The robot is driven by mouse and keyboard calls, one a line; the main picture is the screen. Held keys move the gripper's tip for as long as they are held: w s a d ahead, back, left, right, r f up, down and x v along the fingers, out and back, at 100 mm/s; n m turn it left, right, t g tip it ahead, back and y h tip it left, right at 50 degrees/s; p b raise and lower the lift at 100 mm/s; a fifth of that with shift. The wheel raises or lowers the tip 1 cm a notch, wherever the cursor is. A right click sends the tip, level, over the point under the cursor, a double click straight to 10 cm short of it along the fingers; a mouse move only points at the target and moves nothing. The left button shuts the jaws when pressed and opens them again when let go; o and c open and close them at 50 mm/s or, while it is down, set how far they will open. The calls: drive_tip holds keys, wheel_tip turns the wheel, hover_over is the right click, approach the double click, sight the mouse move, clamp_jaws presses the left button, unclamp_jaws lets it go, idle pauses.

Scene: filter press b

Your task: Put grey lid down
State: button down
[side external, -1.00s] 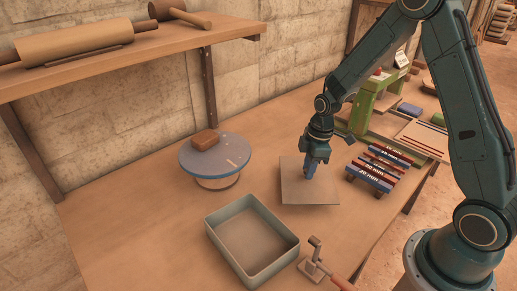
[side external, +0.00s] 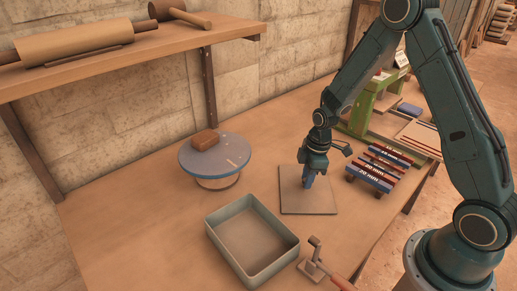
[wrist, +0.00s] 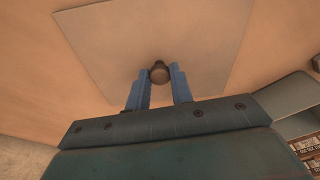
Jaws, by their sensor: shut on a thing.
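The grey lid (side external: 322,204) is a flat square plate with a small dark round knob (wrist: 159,74) at its middle. My gripper (side external: 307,183) points down from above, its blue fingers shut on the knob from both sides. In the wrist view the lid (wrist: 205,40) spreads out level under the fingers. In the side view it lies flat, at or very close to the tabletop. I cannot tell whether it touches the wood.
A grey-green open tray (side external: 222,246) stands front left of the lid. A blue round turntable (side external: 230,160) bears a brown block (side external: 205,139). A toggle clamp (side external: 313,264) is in front. Blue and red labelled bars (side external: 372,175) and a green frame (side external: 358,117) stand to the right.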

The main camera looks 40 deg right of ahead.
drive_tip(key=shift+f, duration=0.1)
drive_tip(key=c, duration=1.2)
unclamp_jaws()
drive_tip(key=shift+c, duration=0.2)
wheel_tip(320, 180, up, 12)
drive_tip(key=s+d, duration=0.1)
